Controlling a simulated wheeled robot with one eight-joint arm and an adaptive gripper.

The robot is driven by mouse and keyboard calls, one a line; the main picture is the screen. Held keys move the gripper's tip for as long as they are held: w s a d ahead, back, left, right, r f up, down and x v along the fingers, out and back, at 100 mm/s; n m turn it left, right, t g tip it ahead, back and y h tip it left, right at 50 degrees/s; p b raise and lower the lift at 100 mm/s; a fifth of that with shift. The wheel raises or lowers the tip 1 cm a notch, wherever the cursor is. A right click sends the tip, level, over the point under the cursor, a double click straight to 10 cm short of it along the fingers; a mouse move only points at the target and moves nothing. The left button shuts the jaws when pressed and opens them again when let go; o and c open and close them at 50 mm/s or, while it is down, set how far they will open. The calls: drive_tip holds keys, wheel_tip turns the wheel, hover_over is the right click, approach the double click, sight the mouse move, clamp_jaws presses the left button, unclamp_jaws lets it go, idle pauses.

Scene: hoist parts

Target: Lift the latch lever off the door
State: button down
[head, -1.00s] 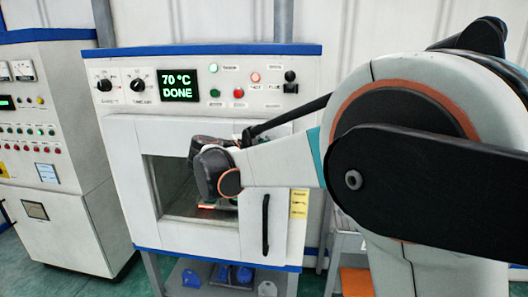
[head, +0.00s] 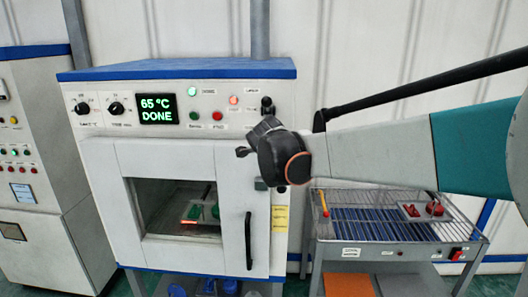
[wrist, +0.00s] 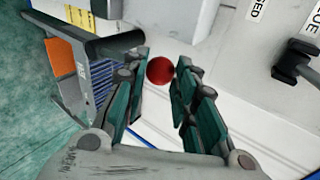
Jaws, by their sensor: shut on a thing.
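The oven door (head: 225,245) is white, with a window and a black upright handle (head: 249,240); it looks closed. My gripper (head: 246,152) is at the door's upper right, below the control panel. In the wrist view, a red ball knob (wrist: 160,70) sits between the green fingertips of my gripper (wrist: 162,66). It looks like the end of the latch lever, and my gripper is shut on it. The rest of the lever is hidden behind my gripper in the head view. A small grey block (head: 260,184) is on the door's right edge below my gripper.
The oven display (head: 157,109) reads 65 °C DONE. A tray with green parts (head: 196,212) shows through the window. A wire-rack table (head: 350,252) with red parts (head: 434,209) stands close on the right. A black switch (head: 267,104) is just above my gripper.

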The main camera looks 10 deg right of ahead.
drive_tip(key=shift+s+d+m+y, duration=0.2)
drive_tip(key=shift+d+y, duration=0.05)
drive_tip(key=shift+d, duration=0.2)
drive_tip(key=shift+s+d+m+y, duration=0.15)
drive_tip(key=shift+d+m+y, duration=0.1)
drive_tip(key=shift+d, duration=0.15)
drive_tip(key=c, duration=1.3)
unclamp_jaws()
drive_tip(key=shift+d, duration=0.1)
drive_tip(key=v, duration=1.2)
drive_tip(key=shift+s+f, duration=0.1)
drive_tip(key=shift+f, duration=0.05)
